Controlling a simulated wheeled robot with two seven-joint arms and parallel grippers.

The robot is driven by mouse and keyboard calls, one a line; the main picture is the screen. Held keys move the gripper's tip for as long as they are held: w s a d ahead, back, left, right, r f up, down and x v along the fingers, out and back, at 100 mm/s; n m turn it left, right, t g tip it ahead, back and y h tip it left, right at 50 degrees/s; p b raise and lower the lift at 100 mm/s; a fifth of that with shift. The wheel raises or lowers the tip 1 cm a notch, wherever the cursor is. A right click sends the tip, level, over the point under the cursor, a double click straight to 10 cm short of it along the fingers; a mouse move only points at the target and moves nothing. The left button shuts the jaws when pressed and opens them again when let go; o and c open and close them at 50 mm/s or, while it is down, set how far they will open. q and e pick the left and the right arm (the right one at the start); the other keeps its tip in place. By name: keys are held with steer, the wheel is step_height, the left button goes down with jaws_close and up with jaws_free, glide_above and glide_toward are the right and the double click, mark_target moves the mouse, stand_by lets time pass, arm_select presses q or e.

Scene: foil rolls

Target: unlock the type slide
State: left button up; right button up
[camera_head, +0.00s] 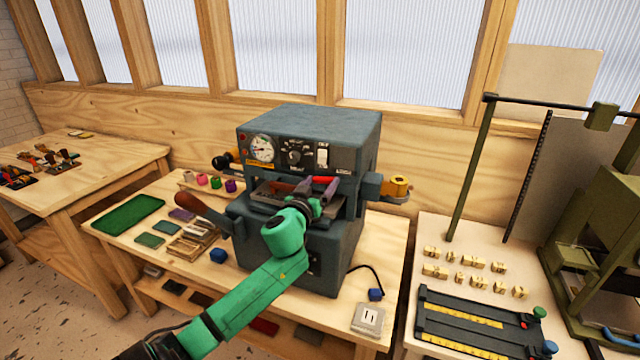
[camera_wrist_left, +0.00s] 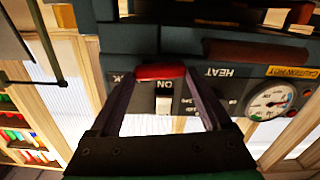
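The type slide is not clearly told apart; it seems to lie in the front opening of the blue-grey foil machine (camera_head: 300,235), partly hidden by my left arm. A red handle-like piece (camera_head: 322,180) shows at that opening, and in the left wrist view it (camera_wrist_left: 160,72) lies between my fingertips. My left gripper (camera_head: 316,186) reaches into the front of the machine. In the wrist view its two fingers (camera_wrist_left: 160,80) are wide apart, one at each end of the red piece; whether they touch it is unclear. My right gripper is out of view.
The machine's dark panel has a gauge (camera_head: 262,148), a knob and a white switch (camera_head: 322,156). A brown-handled lever (camera_head: 198,212) sticks out left. A yellow roll (camera_head: 398,187) is on the right. Small brass type (camera_head: 470,264) and a black composing frame (camera_head: 480,325) lie on the right table.

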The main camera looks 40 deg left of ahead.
arm_select(q)
steer(key=c, duration=0.6)
steer(key=shift+o, duration=0.2)
steer(key=shift+r+m, duration=0.1)
steer(key=shift+m, duration=0.8)
steer(key=o, duration=1.2)
steer(key=shift+c, duration=0.2)
